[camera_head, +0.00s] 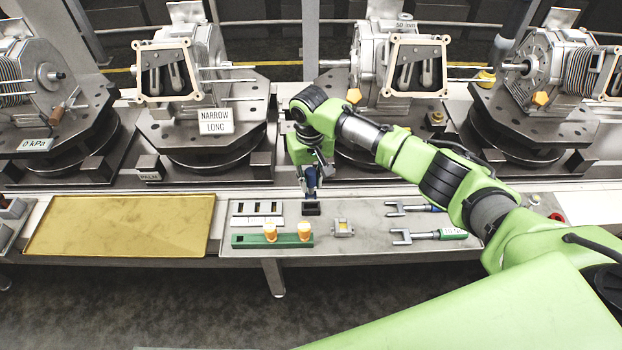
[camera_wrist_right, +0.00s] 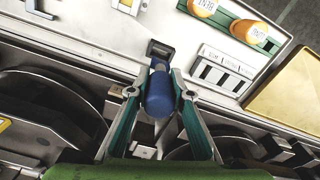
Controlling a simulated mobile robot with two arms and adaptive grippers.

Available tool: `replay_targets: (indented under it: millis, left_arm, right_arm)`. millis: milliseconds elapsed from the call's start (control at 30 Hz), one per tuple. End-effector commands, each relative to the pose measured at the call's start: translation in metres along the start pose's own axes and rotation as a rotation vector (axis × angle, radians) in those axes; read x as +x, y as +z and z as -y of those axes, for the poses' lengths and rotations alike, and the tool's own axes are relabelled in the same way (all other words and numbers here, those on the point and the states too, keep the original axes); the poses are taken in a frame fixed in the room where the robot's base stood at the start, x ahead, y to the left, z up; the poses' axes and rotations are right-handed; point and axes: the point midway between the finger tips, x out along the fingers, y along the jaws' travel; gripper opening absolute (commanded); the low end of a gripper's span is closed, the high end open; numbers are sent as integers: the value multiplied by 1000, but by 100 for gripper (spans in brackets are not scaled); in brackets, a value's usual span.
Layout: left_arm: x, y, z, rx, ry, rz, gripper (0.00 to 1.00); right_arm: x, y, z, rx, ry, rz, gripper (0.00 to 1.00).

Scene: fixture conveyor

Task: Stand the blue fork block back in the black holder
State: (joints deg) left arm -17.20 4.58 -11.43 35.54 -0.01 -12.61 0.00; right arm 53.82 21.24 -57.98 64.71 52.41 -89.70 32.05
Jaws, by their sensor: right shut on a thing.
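My right gripper (camera_head: 311,172) is shut on the blue fork block (camera_head: 311,184), which hangs roughly upright over the table. The black holder (camera_head: 312,209) stands on the grey plate just below the block. In the right wrist view the blue block (camera_wrist_right: 158,94) sits between the two green fingers of the gripper (camera_wrist_right: 160,82), and its far end points at the black holder (camera_wrist_right: 160,48). The block's lower end is close to the holder's opening. I cannot tell whether it touches or enters it. My left gripper is not in view.
Beside the holder are a white slotted block (camera_head: 257,221) and a green rack (camera_head: 272,241) with two orange-capped pieces. A small metal block (camera_head: 343,228) and two fork tools (camera_head: 428,235) lie to the right. A yellow tray (camera_head: 118,226) is at left. Machine fixtures (camera_head: 205,95) stand behind.

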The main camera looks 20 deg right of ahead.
Motion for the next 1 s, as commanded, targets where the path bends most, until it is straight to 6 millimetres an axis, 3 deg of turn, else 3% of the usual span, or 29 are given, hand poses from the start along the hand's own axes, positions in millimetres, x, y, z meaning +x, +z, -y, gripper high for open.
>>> replay_targets:
  millis: [1000]
  left_arm:
    - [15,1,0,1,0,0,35]
  right_arm:
    - [31,0,0,0,0,0,0]
